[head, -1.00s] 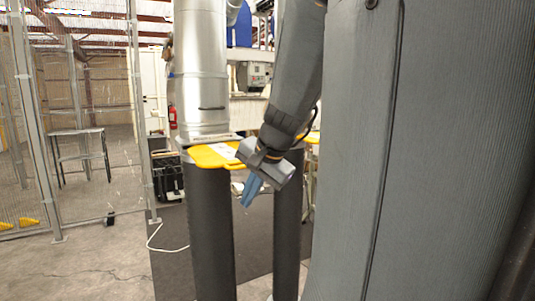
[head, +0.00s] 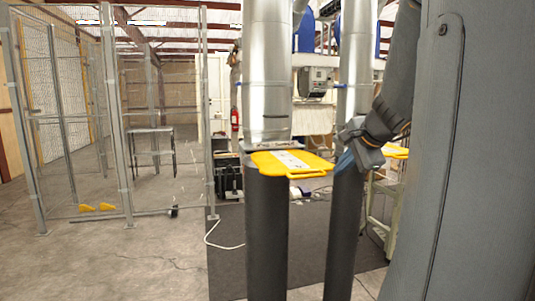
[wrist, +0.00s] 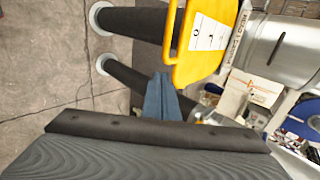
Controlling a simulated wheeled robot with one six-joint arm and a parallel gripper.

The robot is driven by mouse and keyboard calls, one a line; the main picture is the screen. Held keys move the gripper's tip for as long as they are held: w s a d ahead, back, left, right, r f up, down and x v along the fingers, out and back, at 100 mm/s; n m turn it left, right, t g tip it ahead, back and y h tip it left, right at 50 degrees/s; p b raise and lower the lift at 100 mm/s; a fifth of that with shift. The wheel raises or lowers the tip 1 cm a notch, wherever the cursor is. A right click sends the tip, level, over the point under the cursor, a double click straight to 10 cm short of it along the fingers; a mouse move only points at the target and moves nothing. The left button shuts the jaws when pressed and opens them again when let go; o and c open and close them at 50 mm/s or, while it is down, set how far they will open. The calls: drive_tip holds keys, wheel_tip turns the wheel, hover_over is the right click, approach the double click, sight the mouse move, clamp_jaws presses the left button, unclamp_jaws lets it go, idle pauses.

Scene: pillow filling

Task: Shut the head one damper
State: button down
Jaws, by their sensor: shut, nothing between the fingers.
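A yellow damper plate (head: 318,164) with a white label sticks out to the right from the joint between a silver duct (head: 268,85) and a dark hose (head: 267,235). Its looped handle shows at the plate's near edge. In the wrist view the plate (wrist: 207,60) is at the top, with a label whose text I cannot read surely. My gripper (head: 345,163) has blue fingers, shut and empty, just right of the plate's outer end. In the wrist view the fingertips (wrist: 160,77) appear near the handle edge; I cannot tell whether they touch.
A second silver duct (head: 354,60) and dark hose (head: 343,235) stand close behind my gripper. Another yellow plate (head: 397,151) shows farther right, partly hidden by my arm. A mesh fence (head: 60,120) stands at the left. Open concrete floor (head: 120,265) lies in front of it.

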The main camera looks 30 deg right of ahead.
sight(332, 165)
drive_tip(key=shift+w+d+f+p, duration=0.2)
drive_tip(key=shift+w+p, duration=0.1)
drive_tip(key=shift+w, duration=0.55)
drive_tip(key=shift+w+d+f+p, duration=0.2)
drive_tip(key=shift+w+p, duration=0.15)
drive_tip(key=shift+w, duration=0.45)
drive_tip(key=shift+w+d+f+p, duration=0.2)
drive_tip(key=shift+w+p, duration=0.1)
drive_tip(key=shift+w, duration=0.55)
